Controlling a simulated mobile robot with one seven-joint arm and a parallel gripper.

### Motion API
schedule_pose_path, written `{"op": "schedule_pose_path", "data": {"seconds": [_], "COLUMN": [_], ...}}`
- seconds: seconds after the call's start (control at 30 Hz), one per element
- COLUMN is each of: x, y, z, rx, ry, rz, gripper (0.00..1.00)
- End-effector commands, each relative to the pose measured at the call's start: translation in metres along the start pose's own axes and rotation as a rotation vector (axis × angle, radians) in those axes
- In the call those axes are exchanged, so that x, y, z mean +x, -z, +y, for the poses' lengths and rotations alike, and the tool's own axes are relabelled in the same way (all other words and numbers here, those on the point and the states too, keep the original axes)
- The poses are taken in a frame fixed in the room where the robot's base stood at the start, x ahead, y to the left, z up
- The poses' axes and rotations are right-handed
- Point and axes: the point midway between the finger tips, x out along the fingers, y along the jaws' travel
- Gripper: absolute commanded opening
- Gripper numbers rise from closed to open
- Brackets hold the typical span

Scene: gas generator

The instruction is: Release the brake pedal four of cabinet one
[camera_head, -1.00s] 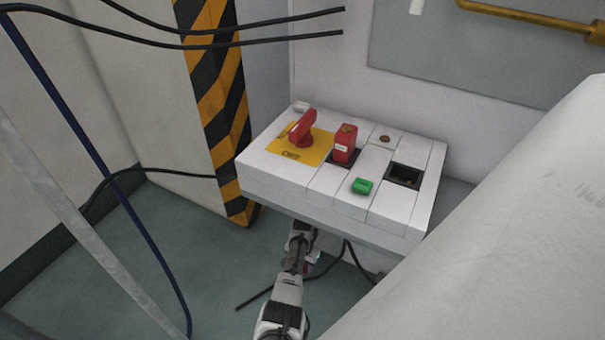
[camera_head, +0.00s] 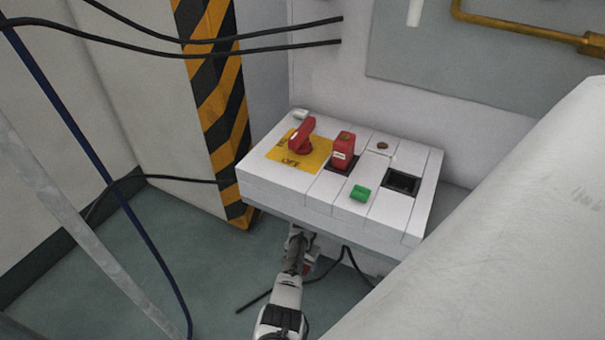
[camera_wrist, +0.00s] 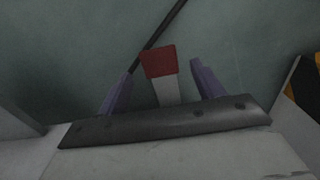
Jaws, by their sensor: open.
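A white lever with a red end (camera_wrist: 158,62), which looks like the brake pedal, shows in the wrist view. My gripper (camera_wrist: 165,70) is open, with one purple finger on each side of the lever and visible gaps between. I cannot tell whether it is pedal four. In the head view my arm reaches under the front edge of a white control box (camera_head: 280,195), and the fingers there are too small to make out. A small red patch (camera_head: 309,268) shows beside the arm's end.
The box top carries a red rotary switch (camera_head: 302,136), a red block (camera_head: 343,150) and a green button (camera_head: 360,193). A black cable (camera_head: 350,258) hangs below the box. A striped post (camera_head: 222,100) stands to the left. Open floor (camera_head: 190,255) lies left of my arm.

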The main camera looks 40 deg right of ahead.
Motion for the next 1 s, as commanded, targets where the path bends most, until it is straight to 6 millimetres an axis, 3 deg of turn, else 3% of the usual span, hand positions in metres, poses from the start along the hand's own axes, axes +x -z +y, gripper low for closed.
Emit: {"op": "schedule_pose_path", "data": {"seconds": [0.03,0.2,0.5,0.7,1.0], "x": [-0.016,-0.056,-0.109,-0.121,-0.121], "y": [0.0,0.001,0.0,0.0,0.0], "z": [0.0,0.0,0.0,0.0,0.0], "rx": [-0.001,0.0,0.0,0.0,0.0], "ry": [0.0,0.001,0.0,0.0,0.0], "rz": [0.002,0.004,0.002,0.001,0.0], "gripper": [0.67,0.67,0.67,0.67,0.67]}}
